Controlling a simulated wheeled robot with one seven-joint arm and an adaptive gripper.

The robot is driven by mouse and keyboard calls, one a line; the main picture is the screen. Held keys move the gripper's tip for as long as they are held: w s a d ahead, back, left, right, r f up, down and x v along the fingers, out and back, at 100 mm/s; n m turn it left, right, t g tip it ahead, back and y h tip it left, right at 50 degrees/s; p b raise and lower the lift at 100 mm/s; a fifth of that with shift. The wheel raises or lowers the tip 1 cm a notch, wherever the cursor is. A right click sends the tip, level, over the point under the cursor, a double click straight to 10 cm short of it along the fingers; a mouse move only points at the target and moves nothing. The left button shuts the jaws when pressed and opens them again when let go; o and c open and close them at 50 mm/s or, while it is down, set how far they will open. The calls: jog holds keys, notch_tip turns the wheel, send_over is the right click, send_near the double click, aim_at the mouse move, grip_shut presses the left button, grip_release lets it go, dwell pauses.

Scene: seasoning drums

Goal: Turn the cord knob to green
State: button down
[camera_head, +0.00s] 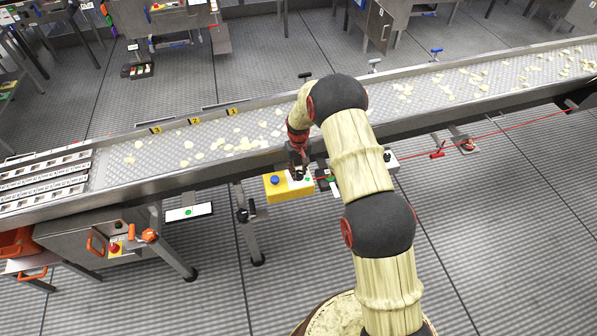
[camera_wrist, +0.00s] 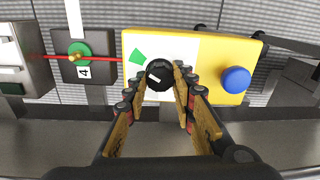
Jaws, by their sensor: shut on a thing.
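The cord knob (camera_wrist: 160,75) is round and black with a short white pointer line, on a white panel of a yellow control box (camera_wrist: 215,52). A green mark (camera_wrist: 137,57) lies up and left of the knob in the wrist view. The white line sits on the knob's left part; I cannot tell exactly where it points. My gripper (camera_wrist: 168,84) is shut on the knob, one finger on each side. In the head view the yellow box (camera_head: 272,194) sits at the conveyor's near edge, under my gripper (camera_head: 298,174), which hides the knob there.
A blue button (camera_wrist: 236,80) is on the box, right of the knob. A red cord (camera_wrist: 110,59) runs left past a plate (camera_wrist: 64,72) labelled 4 with a green disc (camera_wrist: 80,52). In the head view the conveyor (camera_head: 215,125) carries chips behind my gripper.

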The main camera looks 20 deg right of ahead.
aim_at(298, 172)
dwell(0.3)
jog(key=c, duration=1.5)
grip_release()
notch_tip(298, 172, up, 12)
